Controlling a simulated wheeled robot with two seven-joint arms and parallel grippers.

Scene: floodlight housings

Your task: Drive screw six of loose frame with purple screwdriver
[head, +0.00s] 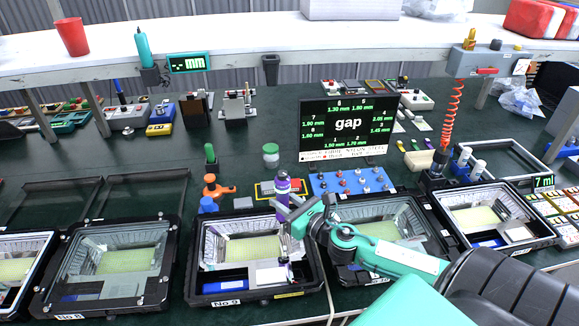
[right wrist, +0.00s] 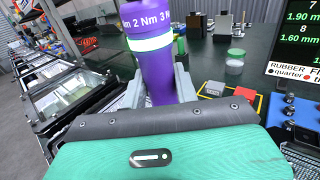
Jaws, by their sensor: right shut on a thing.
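My right gripper (head: 288,211) is shut on the purple screwdriver (head: 283,188), which stands nearly upright above the housing marked No 9 (head: 207,303). In the right wrist view the purple screwdriver (right wrist: 160,75) has a pale ring and sits between the finger pads of my right gripper (right wrist: 165,88). Its shaft runs down towards the front right part of the black frame; whether the tip touches a screw cannot be told. Screw six cannot be picked out. The gap display (head: 348,128) lists numbered millimetre values, 6 reading about 1.30 mm. My left gripper is not in view.
Another housing (head: 108,265) stands to the left, and others (head: 495,215) to the right, partly behind my right arm. A blue tray of knobs (head: 350,181), an orange tool (head: 216,188) and a green-lidded jar (head: 271,155) stand behind. The dark bench is clear at centre left.

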